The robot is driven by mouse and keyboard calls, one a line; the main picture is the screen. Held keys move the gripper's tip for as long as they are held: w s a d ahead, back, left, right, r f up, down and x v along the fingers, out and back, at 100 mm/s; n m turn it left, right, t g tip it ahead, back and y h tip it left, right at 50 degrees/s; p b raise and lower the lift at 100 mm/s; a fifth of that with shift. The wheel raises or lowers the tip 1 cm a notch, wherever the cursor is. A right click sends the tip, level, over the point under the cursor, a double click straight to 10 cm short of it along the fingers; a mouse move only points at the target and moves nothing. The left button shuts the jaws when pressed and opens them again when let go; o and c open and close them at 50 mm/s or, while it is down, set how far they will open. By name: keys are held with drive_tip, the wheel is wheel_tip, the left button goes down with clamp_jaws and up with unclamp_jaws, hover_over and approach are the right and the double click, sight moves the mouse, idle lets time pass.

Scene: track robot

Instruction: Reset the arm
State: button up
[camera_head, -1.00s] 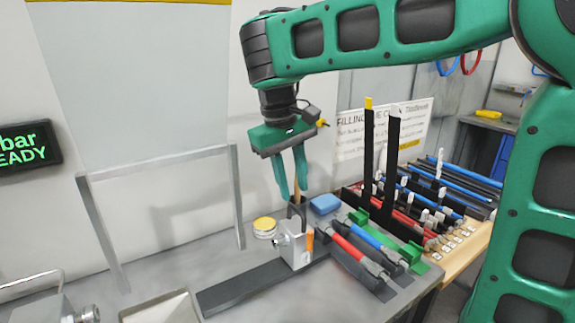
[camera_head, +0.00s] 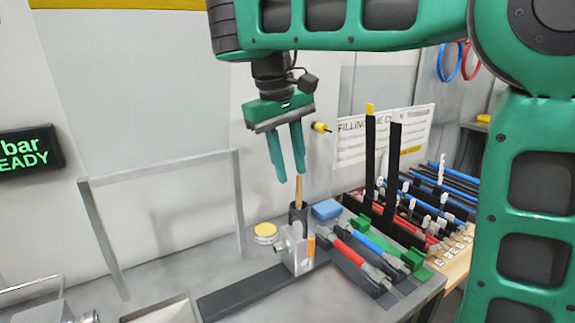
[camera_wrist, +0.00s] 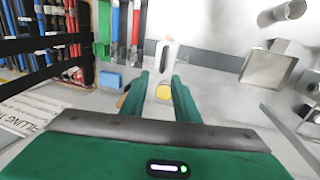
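My gripper (camera_head: 290,166) hangs from my green arm above the grey bench. Its two green fingers point down and stand apart, with nothing seen between them. Below the fingertips a wooden-handled tool (camera_head: 298,190) stands upright in a dark holder (camera_head: 298,214), apart from the gripper. The same tin (camera_head: 266,231) stands on the bench left of the holder.
A metal clamp block (camera_head: 293,250) sits on a dark rail (camera_head: 240,292). A blue block (camera_head: 326,209) and red and blue tools in a green rack (camera_head: 411,258) lie to the right. A grey frame (camera_head: 238,200) stands left. Tall black posts (camera_head: 391,170) rise at the right.

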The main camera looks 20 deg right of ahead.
drive_tip(key=s+d+f+m+g, duration=0.15)
drive_tip(key=s+d+f, duration=0.3)
drive_tip(key=d, duration=0.55)
drive_tip(key=s+d+f+m+t, duration=0.1)
drive_tip(key=s+d+f+m, duration=0.2)
drive_tip(key=s+d, duration=0.5)
drive_tip(key=s+d+f+m+y, duration=0.1)
drive_tip(key=s+f+m, duration=0.1)
drive_tip(key=s+f, duration=0.4)
drive_tip(key=s+d+f+m+y, duration=0.1)
drive_tip(key=s+d+f+m, duration=0.1)
drive_tip(key=s+f, duration=0.3)
drive_tip(key=shift+s+d+f+m, duration=0.3)
drive_tip(key=shift+s+f+m, duration=0.1)
drive_tip(key=shift+s, duration=0.15)
drive_tip(key=shift+w+f, duration=0.2)
drive_tip(key=shift+w, duration=0.4)
